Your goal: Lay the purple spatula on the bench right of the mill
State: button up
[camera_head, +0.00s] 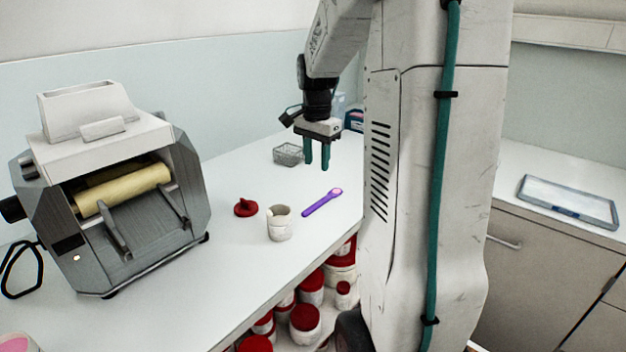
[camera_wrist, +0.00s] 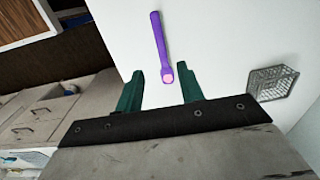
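The purple spatula (camera_head: 322,202) lies flat on the white bench (camera_head: 235,275), right of the mill (camera_head: 110,190) and of a small white jar. Its end has a pale pinkish patch. In the wrist view the spatula (camera_wrist: 160,48) lies ahead of my gripper, its pale end close to the gap between the fingers. My gripper (camera_head: 317,167) hangs above the bench, pointing down, behind the spatula in the head view. In the wrist view its two green fingers (camera_wrist: 160,90) are apart, with nothing held between them. The spatula is not touched by them.
An open white jar (camera_head: 280,224) and a red lid (camera_head: 246,208) stand between mill and spatula. A grey wire basket (camera_head: 288,154) is behind, near my gripper. Red-lidded jars (camera_head: 306,318) fill a shelf below the bench edge. A tray (camera_head: 568,201) lies on the right counter.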

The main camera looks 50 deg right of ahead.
jog(key=s+a+r+n, duration=0.3)
jog(key=s+a+n, duration=0.1)
jog(key=a, duration=0.5)
jog(key=s+a+r+n, duration=0.3)
jog(key=s+a+n, duration=0.15)
jog(key=a, duration=0.55)
jog(key=s+a+f+n+t, duration=0.1)
jog(key=s+a+f+n, duration=0.1)
jog(key=s+a+n, duration=0.7)
jog(key=shift+s, duration=1.25)
